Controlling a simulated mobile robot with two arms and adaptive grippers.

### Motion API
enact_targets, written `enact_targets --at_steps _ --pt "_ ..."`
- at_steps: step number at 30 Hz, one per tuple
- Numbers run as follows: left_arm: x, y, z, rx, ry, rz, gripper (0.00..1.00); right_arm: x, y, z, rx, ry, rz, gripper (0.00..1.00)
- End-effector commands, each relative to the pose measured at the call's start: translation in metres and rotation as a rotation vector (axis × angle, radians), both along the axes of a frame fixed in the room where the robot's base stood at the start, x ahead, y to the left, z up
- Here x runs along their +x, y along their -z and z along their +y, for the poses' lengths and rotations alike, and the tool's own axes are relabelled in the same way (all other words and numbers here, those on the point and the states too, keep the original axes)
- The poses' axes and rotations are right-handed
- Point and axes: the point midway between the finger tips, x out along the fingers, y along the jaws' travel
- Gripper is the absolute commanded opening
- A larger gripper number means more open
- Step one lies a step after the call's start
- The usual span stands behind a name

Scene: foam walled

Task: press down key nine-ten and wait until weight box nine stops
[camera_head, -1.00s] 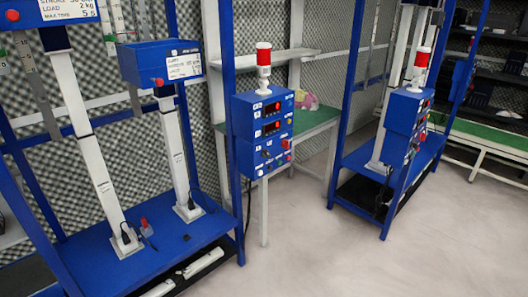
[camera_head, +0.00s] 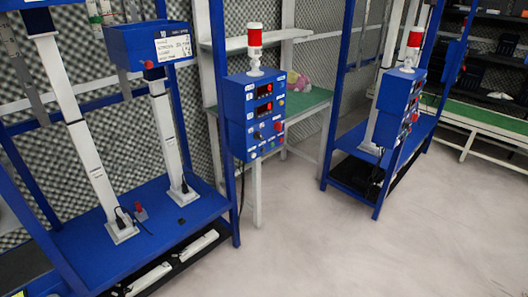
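A blue control box (camera_head: 254,114) with two red digital displays, small knobs and buttons, and a red-and-white lamp on top stands at the middle of the head view. Its labels are too small to read, so I cannot tell which key is nine-ten. A blue weight box (camera_head: 150,45) with a white label and a red knob hangs at the upper left above a white column (camera_head: 170,140). Its number cannot be read. A second control box (camera_head: 396,103) with a lamp stands further right. Neither of my grippers is in view.
A blue rack base (camera_head: 150,222) fills the lower left, with white bars beneath it. A green-topped table (camera_head: 305,102) holding a pink toy stands behind the middle box. A green bench (camera_head: 480,128) is at the right. The pale floor (camera_head: 330,245) in front is clear.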

Motion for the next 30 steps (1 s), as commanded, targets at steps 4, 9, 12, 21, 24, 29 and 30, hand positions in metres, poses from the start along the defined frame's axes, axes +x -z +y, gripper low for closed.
enact_targets --at_steps 4,9,12,21,24,29,30 --pt "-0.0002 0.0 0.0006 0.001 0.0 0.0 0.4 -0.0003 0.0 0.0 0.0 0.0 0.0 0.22" --pt "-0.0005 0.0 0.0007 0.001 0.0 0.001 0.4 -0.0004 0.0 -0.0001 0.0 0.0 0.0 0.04" --pt "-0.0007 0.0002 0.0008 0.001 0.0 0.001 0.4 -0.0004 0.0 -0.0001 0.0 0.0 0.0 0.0" --pt "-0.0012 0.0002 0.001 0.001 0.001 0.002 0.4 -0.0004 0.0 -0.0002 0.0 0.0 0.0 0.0" --pt "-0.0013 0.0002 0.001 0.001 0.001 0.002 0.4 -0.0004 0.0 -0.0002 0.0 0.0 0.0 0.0" --pt "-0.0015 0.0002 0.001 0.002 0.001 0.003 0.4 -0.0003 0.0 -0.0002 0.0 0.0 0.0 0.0" --pt "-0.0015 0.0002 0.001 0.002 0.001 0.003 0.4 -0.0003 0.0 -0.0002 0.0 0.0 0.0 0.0"
